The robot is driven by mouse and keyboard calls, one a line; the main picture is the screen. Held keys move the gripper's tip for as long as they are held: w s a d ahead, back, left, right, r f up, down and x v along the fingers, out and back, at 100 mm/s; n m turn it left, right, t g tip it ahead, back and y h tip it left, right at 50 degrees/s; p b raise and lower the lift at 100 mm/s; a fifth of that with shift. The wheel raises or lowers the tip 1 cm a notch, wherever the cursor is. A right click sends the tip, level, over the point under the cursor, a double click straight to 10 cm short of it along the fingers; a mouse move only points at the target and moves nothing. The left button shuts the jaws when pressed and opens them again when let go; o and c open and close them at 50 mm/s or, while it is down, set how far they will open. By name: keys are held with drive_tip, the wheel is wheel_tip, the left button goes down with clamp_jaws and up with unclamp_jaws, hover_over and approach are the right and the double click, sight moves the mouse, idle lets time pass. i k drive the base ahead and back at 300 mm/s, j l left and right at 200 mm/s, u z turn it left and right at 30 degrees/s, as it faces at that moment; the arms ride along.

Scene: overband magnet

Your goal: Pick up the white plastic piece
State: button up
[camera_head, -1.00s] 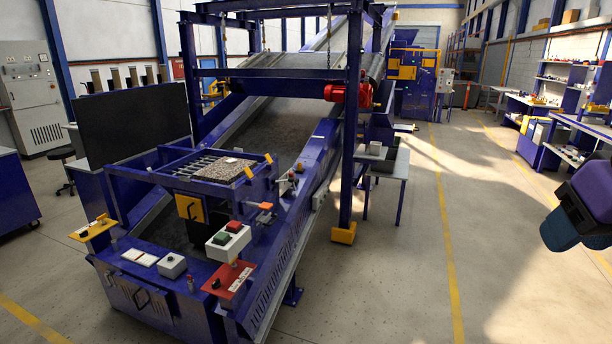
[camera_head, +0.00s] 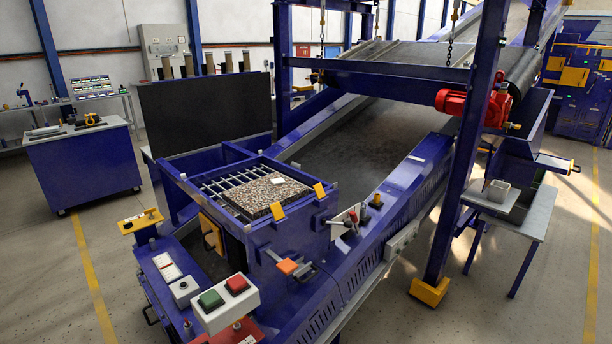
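A small white piece (camera_head: 278,181), which looks like the white plastic piece, lies on top of a speckled gravel-like bed (camera_head: 262,197). The bed covers the right part of a barred grate (camera_head: 228,183) on a blue hopper box (camera_head: 290,228). The piece is too small to tell its exact shape. My gripper is not in this view.
A black panel (camera_head: 206,116) stands behind the hopper. A control box with green and red buttons (camera_head: 224,302) stands in front, and levers (camera_head: 352,218) at its right. A blue post (camera_head: 468,150) rises on the right. Floor (camera_head: 400,318) is clear at the front right.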

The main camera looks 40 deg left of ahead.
sight(279, 181)
drive_tip(key=i+u, duration=0.15)
drive_tip(key=i, duration=0.6)
drive_tip(key=i+l+u, duration=0.1)
drive_tip(key=i, duration=0.65)
drive_tip(key=i+u, duration=0.25)
drive_tip(key=u, duration=0.2)
drive_tip(key=i+u, duration=0.25)
drive_tip(key=u, duration=0.2)
drive_tip(key=i+l+u, duration=0.2)
drive_tip(key=u, duration=0.25)
drive_tip(key=i+u, duration=0.2)
drive_tip(key=u, duration=0.25)
drive_tip(key=i+u, duration=0.25)
drive_tip(key=u, duration=0.2)
drive_tip(key=i+l+u, duration=0.2)
drive_tip(key=u, duration=0.25)
drive_tip(key=i+l+u, duration=0.15)
drive_tip(key=u, duration=0.3)
